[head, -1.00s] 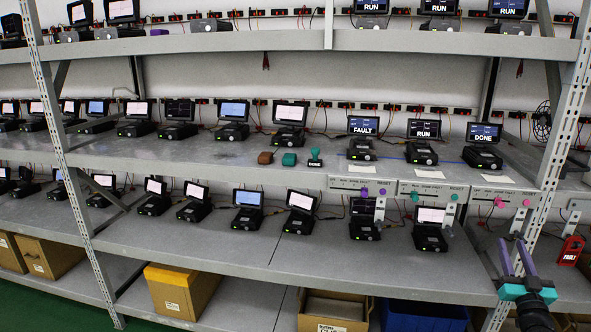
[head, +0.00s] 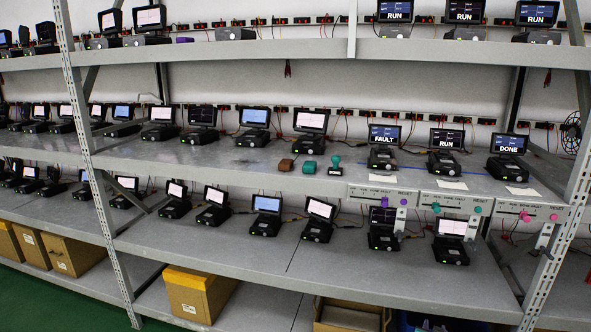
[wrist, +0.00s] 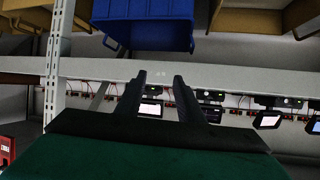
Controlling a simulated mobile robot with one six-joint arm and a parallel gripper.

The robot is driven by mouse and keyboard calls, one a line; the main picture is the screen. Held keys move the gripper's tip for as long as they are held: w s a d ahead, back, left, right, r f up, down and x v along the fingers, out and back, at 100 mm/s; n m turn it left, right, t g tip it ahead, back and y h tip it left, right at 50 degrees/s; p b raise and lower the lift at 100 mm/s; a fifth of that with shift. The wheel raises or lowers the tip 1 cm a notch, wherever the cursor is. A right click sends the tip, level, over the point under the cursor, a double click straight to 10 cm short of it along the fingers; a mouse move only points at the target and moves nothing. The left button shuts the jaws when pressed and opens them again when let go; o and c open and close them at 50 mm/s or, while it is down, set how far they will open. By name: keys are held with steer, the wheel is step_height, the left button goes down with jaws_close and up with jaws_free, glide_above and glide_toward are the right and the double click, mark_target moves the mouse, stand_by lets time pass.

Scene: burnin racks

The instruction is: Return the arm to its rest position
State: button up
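My gripper (wrist: 158,100) shows in the wrist view, with two dark fingers standing apart and nothing between them. It is open and empty. Beyond the fingers in that view are a pale shelf edge (wrist: 230,78) and a blue bin (wrist: 145,22). My gripper and arm are out of the head view. The head view shows the rack with devices whose screens read FAULT (head: 383,135), RUN (head: 446,139) and DONE (head: 509,144) on the middle shelf.
Slotted rack posts stand at left (head: 92,160) and right (head: 556,230). Small brown, teal and stamp-like items (head: 309,167) lie on the middle shelf. A yellow-topped box (head: 199,292) stands low. A red tag (wrist: 7,152) shows at the wrist view's left edge.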

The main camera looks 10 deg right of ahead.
steer(key=s+a+f+n+g+y, duration=0.2)
steer(key=s+a+f+g+y, duration=0.15)
steer(key=a+f, duration=0.8)
steer(key=s+a+f+n+g+y, duration=0.2)
steer(key=s+a+f+g, duration=0.25)
steer(key=a+f, duration=0.7)
steer(key=s+a+f+n+g+y, duration=0.2)
steer(key=s+a+g, duration=0.5)
steer(key=s+a, duration=1.4)
steer(key=a+f+n, duration=0.1)
steer(key=n, duration=0.1)
steer(key=shift+s+n+y, duration=0.3)
steer(key=shift+s+y, duration=0.05)
steer(key=shift+s, duration=0.05)
steer(key=shift+d, duration=0.1)
